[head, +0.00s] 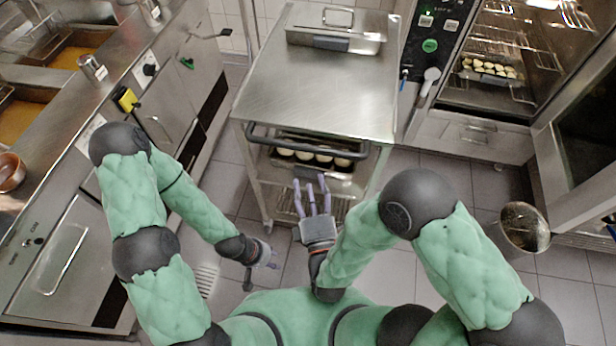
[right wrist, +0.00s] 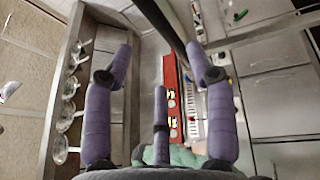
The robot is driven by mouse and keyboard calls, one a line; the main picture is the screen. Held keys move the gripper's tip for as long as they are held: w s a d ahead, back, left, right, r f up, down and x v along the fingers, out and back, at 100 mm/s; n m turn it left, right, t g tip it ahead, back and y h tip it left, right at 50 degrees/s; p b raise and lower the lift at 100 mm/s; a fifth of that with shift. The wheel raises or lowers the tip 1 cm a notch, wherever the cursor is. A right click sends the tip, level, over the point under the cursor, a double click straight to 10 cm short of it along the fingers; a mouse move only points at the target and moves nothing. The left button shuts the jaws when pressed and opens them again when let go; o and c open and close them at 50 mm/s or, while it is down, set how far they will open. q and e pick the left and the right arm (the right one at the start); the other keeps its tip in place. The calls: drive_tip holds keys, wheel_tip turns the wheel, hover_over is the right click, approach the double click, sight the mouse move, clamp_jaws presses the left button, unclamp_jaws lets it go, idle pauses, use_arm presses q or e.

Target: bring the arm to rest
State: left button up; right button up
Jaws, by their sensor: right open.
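My right gripper (head: 312,192) is raised in front of the steel trolley in the head view. Its purple fingers are spread and empty; they also show apart in the right wrist view (right wrist: 160,75). My left gripper (head: 270,258) hangs low over the tiled floor, left of the right one. It is small and partly dark there, so its jaws cannot be made out, and I see nothing clearly held in it. Both arms have green padded sleeves and are bent at the elbows.
A steel trolley (head: 310,95) stands ahead, with a lidded metal pan (head: 335,42) on top and a tray of pale round pieces (head: 318,158) inside. Fryer counters line the left. An open oven (head: 490,85) and a metal bin (head: 522,228) stand right.

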idle(0.6)
drive_tip(key=w+d+f+m+g+p, duration=0.1)
drive_tip(key=w+f+m+g, duration=0.1)
drive_tip(key=f+m+g, duration=0.45)
drive_tip(key=w+d+f+m+g, duration=0.2)
drive_tip(key=f+m+g, duration=0.15)
drive_tip(key=f, duration=0.55)
drive_tip(key=s+d+f+m+g+y+p, duration=0.1)
drive_tip(key=s+d+f+m+g, duration=0.2)
drive_tip(key=s+f+m+g, duration=0.6)
drive_tip(key=s+f+m, duration=0.1)
drive_tip(key=s+m, duration=0.2)
drive_tip(key=s, duration=0.1)
drive_tip(key=shift+s+d+f+m+y+p, duration=0.2)
drive_tip(key=shift+d+f+m+y+p, duration=0.1)
drive_tip(key=shift+f, duration=0.1)
